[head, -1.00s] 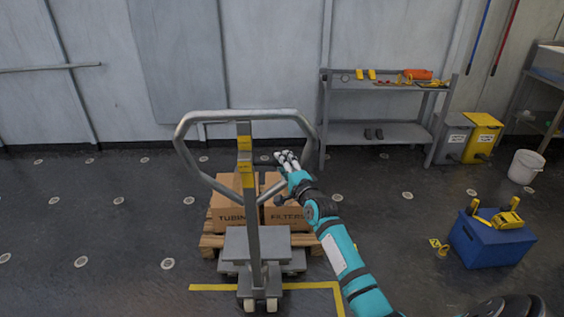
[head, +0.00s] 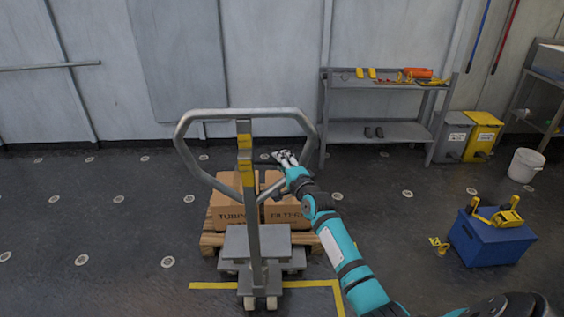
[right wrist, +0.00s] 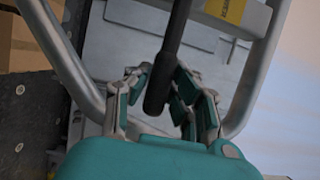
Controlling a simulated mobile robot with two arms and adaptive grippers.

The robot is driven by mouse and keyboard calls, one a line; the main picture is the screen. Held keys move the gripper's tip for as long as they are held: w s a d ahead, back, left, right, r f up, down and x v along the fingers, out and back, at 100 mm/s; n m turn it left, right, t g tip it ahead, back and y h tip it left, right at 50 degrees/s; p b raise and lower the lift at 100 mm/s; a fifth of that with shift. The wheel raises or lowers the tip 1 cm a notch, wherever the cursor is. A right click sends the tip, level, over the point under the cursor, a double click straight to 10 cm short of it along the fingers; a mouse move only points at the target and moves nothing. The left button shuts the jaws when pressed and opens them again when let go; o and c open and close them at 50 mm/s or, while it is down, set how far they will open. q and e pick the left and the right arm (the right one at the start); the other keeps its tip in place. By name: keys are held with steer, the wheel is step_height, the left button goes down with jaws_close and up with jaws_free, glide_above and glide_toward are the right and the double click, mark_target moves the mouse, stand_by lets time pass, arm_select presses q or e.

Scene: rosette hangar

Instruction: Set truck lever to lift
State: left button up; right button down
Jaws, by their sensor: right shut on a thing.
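The pallet truck's grey looped handle (head: 247,113) stands upright in the middle of the head view, with yellow labels on its stem. The truck's body (head: 258,243) is below it. My right gripper (head: 281,157) is at the right side of the stem, inside the loop. In the right wrist view, the black lever (right wrist: 166,75) runs down between the fingers of my right gripper (right wrist: 160,90), which is shut on it. In the head view the fingers largely hide the lever. My left gripper is not in view.
Cartons (head: 227,213) on a wooden pallet (head: 212,240) stand behind the truck's body. A shelf (head: 375,133), grey and yellow bins (head: 482,138), a white bucket (head: 525,166) and a blue box (head: 490,243) are to the right. The floor at left is clear.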

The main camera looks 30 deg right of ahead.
steer(key=shift+f, duration=0.1)
steer(key=shift+f+b, duration=0.3)
steer(key=shift+b, duration=0.15)
steer(key=f+m+b, duration=0.1)
steer(key=b, duration=0.1)
steer(key=f+m+t+b, duration=0.1)
steer(key=m+b, duration=0.1)
steer(key=f+m+b, duration=0.1)
steer(key=b, duration=0.1)
steer(key=shift+w+a+t+h+b, duration=0.1)
steer(key=shift+a+t+h+b, duration=0.2)
steer(key=shift+a+b, duration=0.1)
